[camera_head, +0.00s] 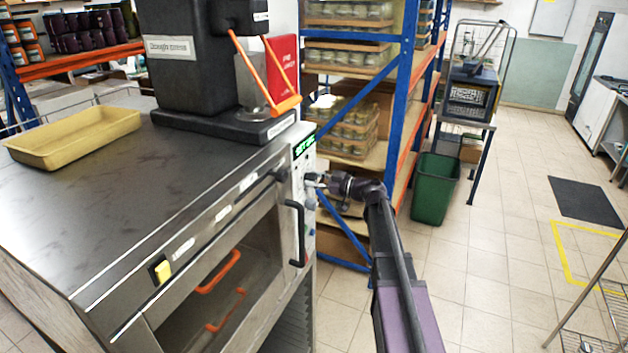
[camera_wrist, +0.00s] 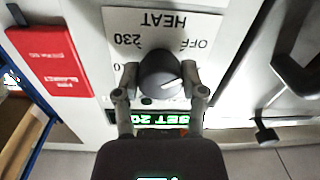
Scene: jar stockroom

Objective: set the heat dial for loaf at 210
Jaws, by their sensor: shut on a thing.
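The heat dial (camera_wrist: 160,74) is a dark round knob on a light plate (camera_wrist: 120,22) lettered HEAT, which appears upside down in the wrist view. OFF and 230 can be read on the plate; other marks are hidden. A pale pointer line on the dial points to the lower right of the picture. My gripper (camera_wrist: 160,80) is shut on the dial, one finger on each side. The green display (camera_wrist: 160,118) reads SET 20, its last part hidden by a finger. In the head view my gripper (camera_head: 317,181) reaches the panel of the oven (camera_head: 120,200).
A black dough press (camera_head: 190,60) and a yellow tray (camera_head: 75,137) stand on the oven. A black door handle (camera_head: 297,235) is beside the panel. Blue shelving (camera_head: 403,90) with jars and a green bin (camera_head: 435,188) stand behind my arm. The floor at right is mostly clear.

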